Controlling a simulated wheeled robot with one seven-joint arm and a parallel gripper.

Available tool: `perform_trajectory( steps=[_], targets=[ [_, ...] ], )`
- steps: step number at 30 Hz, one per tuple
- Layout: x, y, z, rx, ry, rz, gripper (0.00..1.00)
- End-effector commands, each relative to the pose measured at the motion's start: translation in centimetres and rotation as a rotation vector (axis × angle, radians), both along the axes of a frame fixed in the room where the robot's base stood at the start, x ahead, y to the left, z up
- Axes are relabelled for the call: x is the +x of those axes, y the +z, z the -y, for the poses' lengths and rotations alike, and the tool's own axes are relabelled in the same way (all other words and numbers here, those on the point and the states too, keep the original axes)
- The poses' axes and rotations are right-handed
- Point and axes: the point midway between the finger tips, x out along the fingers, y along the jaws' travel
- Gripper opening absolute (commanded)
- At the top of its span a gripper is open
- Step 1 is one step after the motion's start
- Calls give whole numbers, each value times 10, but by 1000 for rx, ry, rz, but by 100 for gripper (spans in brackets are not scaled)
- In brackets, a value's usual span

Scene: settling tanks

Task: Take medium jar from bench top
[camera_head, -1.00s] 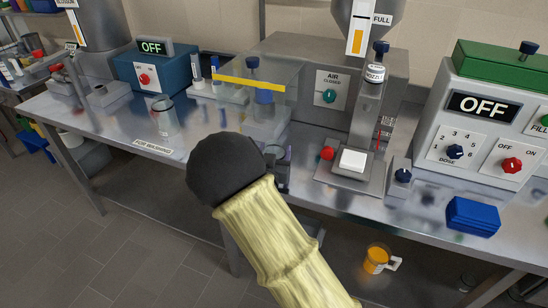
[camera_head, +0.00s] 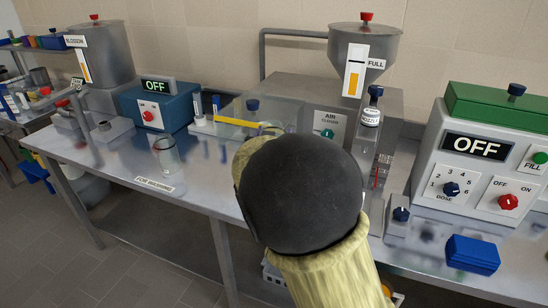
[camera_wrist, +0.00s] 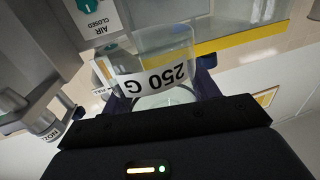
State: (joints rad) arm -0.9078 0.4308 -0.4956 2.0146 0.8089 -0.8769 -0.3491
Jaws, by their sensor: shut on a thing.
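A clear jar (camera_wrist: 165,62) with a white "250 G" label shows upside down in the wrist view. My gripper (camera_wrist: 162,96) is shut on it, with dark fingers on either side. In the head view my arm hides the gripper and this jar. Another clear glass jar (camera_head: 167,156) stands upright on the steel bench top (camera_head: 207,180), left of my arm. Its size marking cannot be read.
A clear guard with a yellow bar (camera_head: 236,122) stands behind my arm. A grey hopper machine (camera_head: 375,58) is at the back. A dosing box (camera_head: 476,150) reading OFF and a blue block (camera_head: 472,254) are at right. A blue box (camera_head: 160,107) also reads OFF.

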Motion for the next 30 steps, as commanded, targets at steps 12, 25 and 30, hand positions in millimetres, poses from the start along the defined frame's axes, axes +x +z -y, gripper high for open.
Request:
perform_trajectory(
  steps=[12, 25, 30],
  targets=[
    [0, 86, -1, 1, 2, 1, 34],
    [0, 89, 0, 0, 0, 0, 34],
    [0, 89, 1, 0, -2, 0, 34]
  ],
)
